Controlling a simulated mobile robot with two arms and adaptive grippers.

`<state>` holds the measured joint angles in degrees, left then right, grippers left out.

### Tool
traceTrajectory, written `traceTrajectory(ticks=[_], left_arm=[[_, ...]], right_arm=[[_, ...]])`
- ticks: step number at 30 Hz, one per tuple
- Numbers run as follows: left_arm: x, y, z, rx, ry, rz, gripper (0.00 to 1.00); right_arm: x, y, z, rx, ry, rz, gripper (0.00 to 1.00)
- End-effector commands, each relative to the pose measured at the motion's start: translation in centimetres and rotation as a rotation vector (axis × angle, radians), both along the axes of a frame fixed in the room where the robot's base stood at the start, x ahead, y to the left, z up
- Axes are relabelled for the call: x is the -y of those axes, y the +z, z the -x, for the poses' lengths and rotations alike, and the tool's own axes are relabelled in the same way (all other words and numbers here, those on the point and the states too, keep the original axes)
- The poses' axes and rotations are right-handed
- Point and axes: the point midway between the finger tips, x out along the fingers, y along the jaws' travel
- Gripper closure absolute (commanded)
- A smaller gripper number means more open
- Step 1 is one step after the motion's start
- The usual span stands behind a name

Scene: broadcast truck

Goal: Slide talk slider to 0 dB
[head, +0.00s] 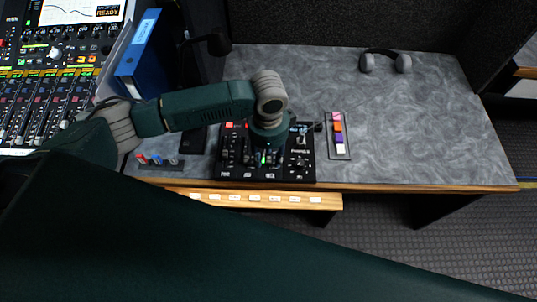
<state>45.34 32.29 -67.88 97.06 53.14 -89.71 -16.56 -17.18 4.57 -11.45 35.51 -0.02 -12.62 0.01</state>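A small black control panel (225,171) with several sliders, knobs and lit buttons lies near the front edge of the grey desk. My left arm reaches in from the left, and its wrist is above the middle of this panel. My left gripper (266,155) points down at the panel, and the wrist hides most of it. I cannot tell whether its fingers are open or touching a slider. The talk slider cannot be singled out, as labels are too small to read and part of the panel is covered. My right gripper is not in view.
A large mixing console (40,100) fills the left side. A blue binder (146,50) stands behind my arm. Headphones (385,61) lie at the back right. A small tray with colored blocks (338,136) is right of the panel. The desk's right half is mostly clear.

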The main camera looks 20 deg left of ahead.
Motion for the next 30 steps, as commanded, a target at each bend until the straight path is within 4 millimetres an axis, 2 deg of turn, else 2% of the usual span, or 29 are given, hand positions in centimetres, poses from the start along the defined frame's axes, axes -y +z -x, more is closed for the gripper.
traceTrajectory(ticks=[9,14,15,23,30], left_arm=[[0.0,-0.3,0.0,0.001,0.000,0.001,0.65],[0.0,-0.2,0.0,0.001,0.000,0.001,0.96],[0.0,-0.2,0.0,0.001,0.000,0.001,1.00],[0.0,-0.2,-0.2,0.001,0.001,0.001,1.00],[-1.0,0.0,-3.7,0.000,0.006,0.000,1.00]], right_arm=[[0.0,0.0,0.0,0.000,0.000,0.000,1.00],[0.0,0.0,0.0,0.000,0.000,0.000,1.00],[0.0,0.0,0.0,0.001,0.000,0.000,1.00],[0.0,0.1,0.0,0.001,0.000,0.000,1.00],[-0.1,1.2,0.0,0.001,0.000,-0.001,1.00]])
